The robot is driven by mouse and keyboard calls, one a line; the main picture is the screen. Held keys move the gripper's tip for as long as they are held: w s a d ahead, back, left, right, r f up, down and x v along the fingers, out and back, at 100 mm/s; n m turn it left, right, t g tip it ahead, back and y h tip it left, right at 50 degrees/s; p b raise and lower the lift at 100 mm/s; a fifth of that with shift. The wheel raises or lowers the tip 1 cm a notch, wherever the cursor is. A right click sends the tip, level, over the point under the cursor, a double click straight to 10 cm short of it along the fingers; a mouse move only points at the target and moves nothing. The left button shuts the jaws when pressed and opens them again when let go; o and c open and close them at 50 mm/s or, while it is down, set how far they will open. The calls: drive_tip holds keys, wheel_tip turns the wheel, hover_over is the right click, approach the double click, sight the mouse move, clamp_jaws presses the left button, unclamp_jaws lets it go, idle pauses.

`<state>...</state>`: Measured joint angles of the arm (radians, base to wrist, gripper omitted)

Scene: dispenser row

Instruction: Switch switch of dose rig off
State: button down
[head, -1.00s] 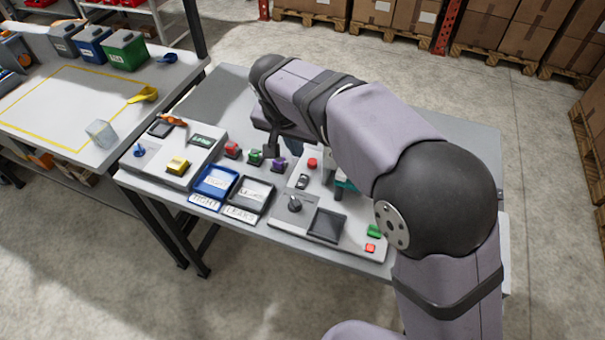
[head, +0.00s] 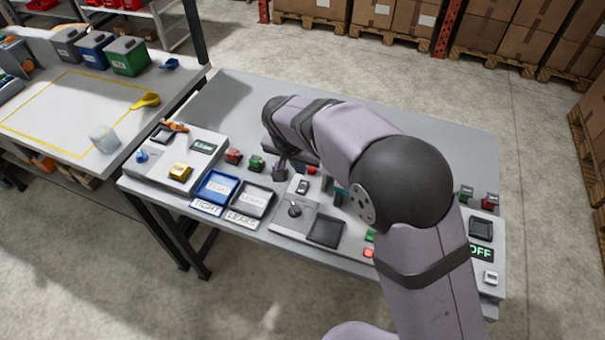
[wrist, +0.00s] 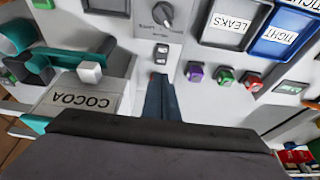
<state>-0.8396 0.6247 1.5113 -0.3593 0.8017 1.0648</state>
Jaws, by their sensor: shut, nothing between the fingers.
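A grey unit with a black knob (head: 295,209) stands mid-table, with a small rocker switch (head: 303,187) behind the knob. The rocker also shows in the wrist view (wrist: 161,54), just beyond my fingertips; its position is too small to read. In the head view my gripper (head: 281,174) is left of the rocker. A bin labelled COCOA (wrist: 85,100) with teal parts is beside it in the wrist view.
Red, green and purple knobs (wrist: 194,70) sit near my fingers. LEAKS (head: 253,199) and TIGHT (head: 217,187) trays lie left of the knob unit. At the table's right end are a display reading OFF (head: 481,252) and a white switch (head: 490,278). The table's back is bare.

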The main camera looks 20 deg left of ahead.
sight(302, 188)
drive_tip(key=p+x, duration=0.1)
drive_tip(key=x, duration=0.3)
drive_tip(key=p+x, duration=0.1)
drive_tip(key=x, duration=0.1)
drive_tip(key=shift+s+f+p, duration=0.3)
drive_tip(key=shift+s+f, duration=0.05)
drive_tip(key=shift+f, duration=0.15)
drive_tip(key=shift+f, duration=0.1)
drive_tip(key=shift+w+f+b, duration=0.1)
drive_tip(key=shift+f+b, duration=0.05)
drive_tip(key=shift+b, duration=0.4)
drive_tip(key=shift+s+d+b, duration=0.1)
drive_tip(key=shift+s+b, duration=0.4)
drive_tip(key=shift+s, duration=0.35)
